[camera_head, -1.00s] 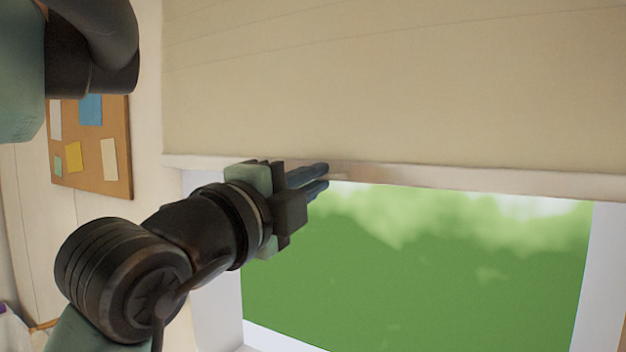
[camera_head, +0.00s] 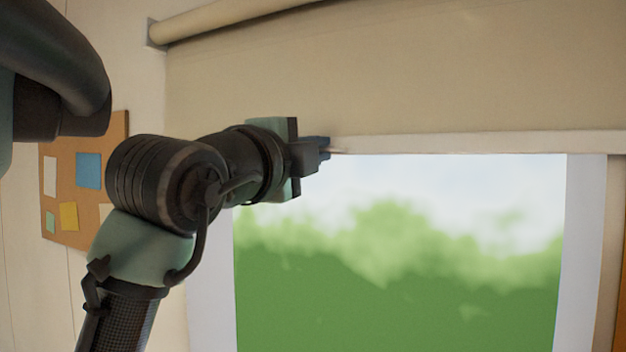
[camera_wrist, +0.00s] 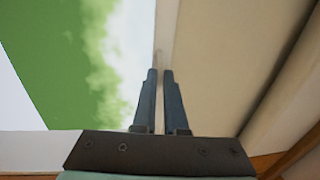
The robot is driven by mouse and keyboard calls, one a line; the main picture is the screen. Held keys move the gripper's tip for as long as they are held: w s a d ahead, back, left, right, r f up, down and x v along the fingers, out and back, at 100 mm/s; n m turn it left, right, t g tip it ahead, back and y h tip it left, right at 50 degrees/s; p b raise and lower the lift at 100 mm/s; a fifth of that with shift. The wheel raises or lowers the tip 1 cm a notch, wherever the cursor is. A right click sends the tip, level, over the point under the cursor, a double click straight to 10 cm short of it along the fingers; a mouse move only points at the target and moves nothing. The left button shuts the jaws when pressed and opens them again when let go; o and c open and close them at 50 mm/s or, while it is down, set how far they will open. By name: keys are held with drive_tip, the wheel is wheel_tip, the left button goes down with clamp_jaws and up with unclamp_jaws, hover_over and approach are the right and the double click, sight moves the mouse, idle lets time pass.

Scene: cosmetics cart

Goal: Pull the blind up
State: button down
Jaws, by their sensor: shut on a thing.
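The beige blind (camera_head: 400,75) hangs over the upper part of the window, with a pale bar (camera_head: 480,143) along its lower edge. In the wrist view the blind (camera_wrist: 225,60) fills the right side and its bar (camera_wrist: 166,25) runs up the middle. My gripper (camera_head: 326,147) is at the left part of the bar. In the wrist view its two dark fingers (camera_wrist: 160,75) are close together, one on each side of the bar's edge, shut on it. The exact contact at the tips is small and partly hidden.
The window (camera_head: 400,260) below the bar shows green and pale sky. The blind's roller (camera_head: 230,18) is at the top left. A cork board (camera_head: 75,190) with several coloured papers hangs on the wall to the left.

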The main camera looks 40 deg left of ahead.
sight(333, 113)
wheel_tip(333, 113, up, 5)
drive_tip(key=shift+r+p, duration=0.1)
drive_tip(key=shift+p, duration=0.8)
drive_tip(key=c, duration=1)
unclamp_jaws()
drive_tip(key=shift+o, duration=0.2)
drive_tip(key=shift+d+f, duration=0.1)
drive_tip(key=shift+f, duration=0.1)
